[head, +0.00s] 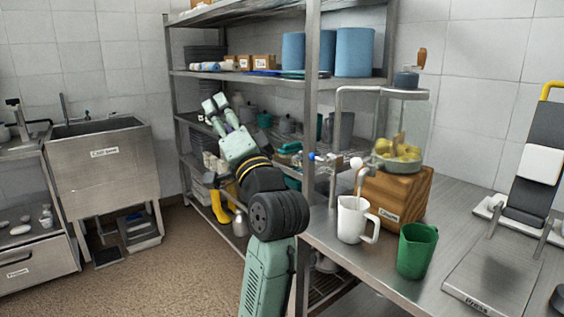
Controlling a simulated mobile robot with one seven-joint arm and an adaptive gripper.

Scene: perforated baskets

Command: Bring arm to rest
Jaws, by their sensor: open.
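My arm rises from the bottom middle of the head view, bends at a dark joint, and reaches up and to the left. My gripper (215,103) is at its far end, with two pale fingertips spread apart and nothing between them. It points up and away, in front of the metal shelf rack (308,130). I cannot tell how far it is from the shelves. The arm hides part of the lower shelves.
A steel table (460,225) at the right bears a white jug (351,222), a green jug (416,252), a glass container (410,125) on a wooden block (399,193), and a press (495,275). A sink (105,165) stands at the left. The brown floor (150,280) between is clear.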

